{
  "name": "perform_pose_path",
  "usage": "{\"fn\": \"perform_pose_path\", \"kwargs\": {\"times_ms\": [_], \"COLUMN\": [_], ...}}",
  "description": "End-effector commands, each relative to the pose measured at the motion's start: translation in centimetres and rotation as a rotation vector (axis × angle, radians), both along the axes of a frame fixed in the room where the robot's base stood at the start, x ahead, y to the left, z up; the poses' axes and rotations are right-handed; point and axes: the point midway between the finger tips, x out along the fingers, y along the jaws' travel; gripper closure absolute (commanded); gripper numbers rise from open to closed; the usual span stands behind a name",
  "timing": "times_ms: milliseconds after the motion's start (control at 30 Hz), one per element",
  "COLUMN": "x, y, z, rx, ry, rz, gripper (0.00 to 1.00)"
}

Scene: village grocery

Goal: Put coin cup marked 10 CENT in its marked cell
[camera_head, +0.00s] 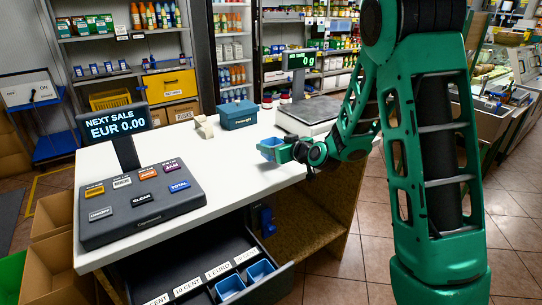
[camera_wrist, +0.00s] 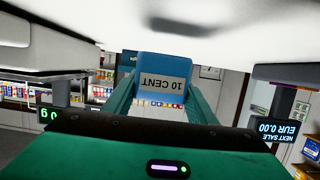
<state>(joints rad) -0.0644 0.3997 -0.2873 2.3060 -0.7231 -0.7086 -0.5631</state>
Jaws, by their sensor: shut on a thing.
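My gripper (camera_head: 277,153) is shut on a blue coin cup (camera_head: 267,145) and holds it above the white counter, near its right side. In the wrist view the cup (camera_wrist: 165,65) sits between the two green fingers, its 10 CENT label (camera_wrist: 162,81) upside down in the picture. The open cash drawer (camera_head: 283,277) below the counter has a row of labelled cells. A label (camera_head: 188,286) seems to read 10 CENT, but the small print is hard to tell. Two blue cups (camera_head: 230,287) (camera_head: 261,270) stand in the right cells. The left cells look dark and are partly cut off.
The cash register (camera_head: 140,212) with its display (camera_head: 117,123) stands on the left of the counter (camera_head: 235,165). A blue box (camera_head: 238,115), a small beige object (camera_head: 204,127) and a scale (camera_head: 312,112) stand at the back. Cardboard boxes (camera_head: 50,258) stand left of the counter.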

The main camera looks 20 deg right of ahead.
Motion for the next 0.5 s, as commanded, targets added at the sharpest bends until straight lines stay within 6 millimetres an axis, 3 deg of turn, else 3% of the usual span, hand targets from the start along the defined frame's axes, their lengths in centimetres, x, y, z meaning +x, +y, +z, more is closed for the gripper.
{"fn": "perform_pose_path", "kwargs": {"times_ms": [300,500], "x": [0.0,0.0], "y": [0.0,0.0], "z": [-3.3,-3.5], "rx": [0.001,0.000], "ry": [0.003,-0.001], "rz": [-0.002,-0.002], "gripper": [0.73,0.73]}}
